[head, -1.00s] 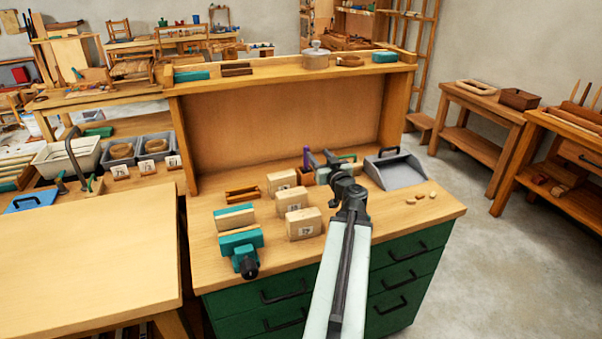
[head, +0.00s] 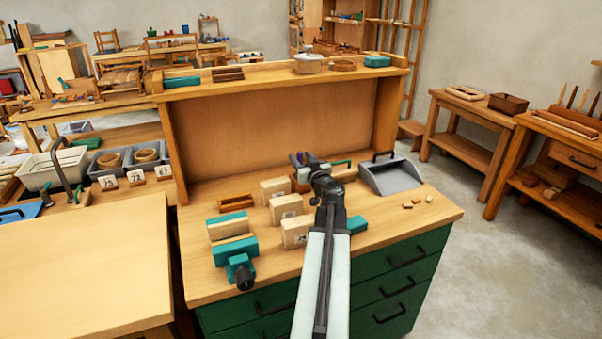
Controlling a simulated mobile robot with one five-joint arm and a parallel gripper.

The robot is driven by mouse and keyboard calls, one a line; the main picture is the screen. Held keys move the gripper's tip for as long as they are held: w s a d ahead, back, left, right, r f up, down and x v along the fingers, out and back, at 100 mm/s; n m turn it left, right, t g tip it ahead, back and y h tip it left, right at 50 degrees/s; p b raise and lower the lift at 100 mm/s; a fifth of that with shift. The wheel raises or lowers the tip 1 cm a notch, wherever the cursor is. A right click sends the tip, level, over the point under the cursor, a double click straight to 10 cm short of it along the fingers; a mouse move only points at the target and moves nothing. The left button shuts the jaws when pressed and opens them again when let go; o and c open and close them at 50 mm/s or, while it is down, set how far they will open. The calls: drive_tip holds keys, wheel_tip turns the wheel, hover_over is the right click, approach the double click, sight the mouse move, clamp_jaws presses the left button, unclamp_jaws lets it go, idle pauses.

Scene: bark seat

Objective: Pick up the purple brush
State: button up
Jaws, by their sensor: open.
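A small purple piece (head: 297,159), which looks like the purple brush, shows at the back of the green-drawered bench. Only a bit of it is visible beside and behind my gripper. A brown wooden holder (head: 299,185) stands just below it. My gripper (head: 308,163) is open at the end of my outstretched arm, right beside the purple piece. I cannot tell whether the piece is between the fingers or whether they touch it. My wrist hides part of the spot.
Pale wooden blocks (head: 296,231) stand left of my arm, with a teal vise (head: 236,262) further left. A grey dustpan (head: 391,175) and a green-handled item (head: 341,163) lie to the right. A raised shelf board (head: 270,130) closes the back. The front right bench top is mostly clear.

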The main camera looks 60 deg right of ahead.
drive_tip(key=shift+w+d, duration=0.4)
drive_tip(key=shift+w, duration=0.15)
clamp_jaws()
idle(1.0)
